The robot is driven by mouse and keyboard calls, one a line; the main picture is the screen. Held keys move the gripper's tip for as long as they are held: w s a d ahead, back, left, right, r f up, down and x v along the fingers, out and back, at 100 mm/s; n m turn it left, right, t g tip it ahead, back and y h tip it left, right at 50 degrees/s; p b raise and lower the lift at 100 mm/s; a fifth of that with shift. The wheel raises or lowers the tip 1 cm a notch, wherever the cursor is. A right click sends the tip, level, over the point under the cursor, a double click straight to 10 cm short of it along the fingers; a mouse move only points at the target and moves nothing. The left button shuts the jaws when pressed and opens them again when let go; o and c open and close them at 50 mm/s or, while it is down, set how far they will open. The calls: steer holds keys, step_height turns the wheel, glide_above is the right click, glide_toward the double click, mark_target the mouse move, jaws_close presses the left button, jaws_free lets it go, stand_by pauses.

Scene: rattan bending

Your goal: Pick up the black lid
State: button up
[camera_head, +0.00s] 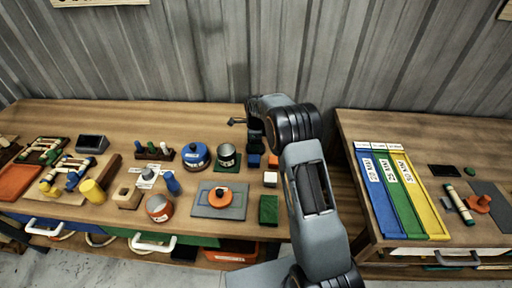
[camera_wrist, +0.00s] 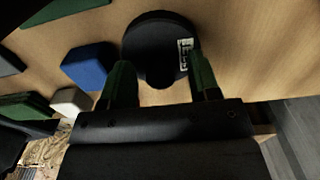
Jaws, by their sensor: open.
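The black lid (camera_wrist: 152,50) is a round dark disc with a white printed label near its right edge, lying on the wooden table in the wrist view. My gripper (camera_wrist: 162,78) is open, with its two green-tipped fingers pointing toward the lid. One fingertip shows at each side of the lid's near edge; I cannot tell whether they touch it. In the head view my arm reaches over the right end of the left bench, and I cannot make out the lid there.
A blue block (camera_wrist: 88,65) and a white block (camera_wrist: 70,102) lie left of the lid in the wrist view. Bare wood shows right of the lid.

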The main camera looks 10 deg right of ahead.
steer(key=shift+c, duration=0.5)
steer(key=c, duration=0.9)
steer(key=shift+r, duration=0.2)
